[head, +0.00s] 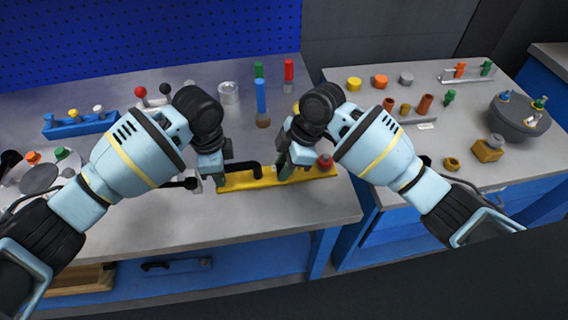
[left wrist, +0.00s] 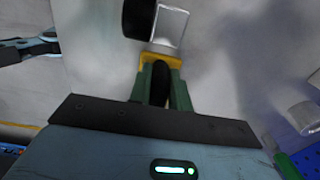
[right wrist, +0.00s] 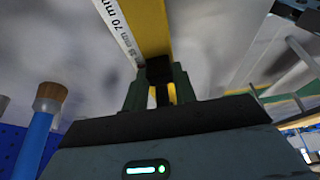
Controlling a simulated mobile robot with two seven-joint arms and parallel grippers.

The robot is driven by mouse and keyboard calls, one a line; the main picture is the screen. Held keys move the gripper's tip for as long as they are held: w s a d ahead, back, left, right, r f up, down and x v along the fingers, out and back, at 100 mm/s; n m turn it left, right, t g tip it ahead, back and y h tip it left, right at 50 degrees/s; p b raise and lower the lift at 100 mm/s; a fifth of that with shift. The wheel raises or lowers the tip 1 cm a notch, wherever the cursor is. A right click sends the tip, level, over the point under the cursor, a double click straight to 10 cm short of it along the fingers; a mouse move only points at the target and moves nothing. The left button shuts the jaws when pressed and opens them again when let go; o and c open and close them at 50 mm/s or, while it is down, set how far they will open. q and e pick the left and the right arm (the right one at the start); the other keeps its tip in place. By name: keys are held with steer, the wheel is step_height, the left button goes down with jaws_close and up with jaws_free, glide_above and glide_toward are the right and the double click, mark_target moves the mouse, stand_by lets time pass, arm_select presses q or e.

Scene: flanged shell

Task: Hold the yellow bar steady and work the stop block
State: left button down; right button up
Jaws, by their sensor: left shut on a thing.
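The yellow bar (head: 240,180) lies along the front of the bench; part of it shows in the right wrist view (right wrist: 153,25), beside a white scale strip. A black arched handle (head: 256,168) stands on it. My left gripper (head: 220,178) is at the bar's left end, its green fingers shut on a black rounded part, likely the handle, in the left wrist view (left wrist: 161,88). My right gripper (head: 285,170) is over the bar's right half. Its fingers stand apart around a small black block (right wrist: 159,70), probably the stop block; contact is unclear.
A red knob (head: 325,160) is at the bar's right end. Behind the bar stand a blue post (head: 261,95), a clear jar (head: 229,92) and red and green handled tools. A blue rack (head: 80,124) is at the left. A second bench with small parts is at the right.

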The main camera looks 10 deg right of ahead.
mark_target(312, 171)
jaws_close()
steer(key=d, duration=0.7)
steer(key=o, duration=0.7)
jaws_free()
steer(key=v, duration=1.2)
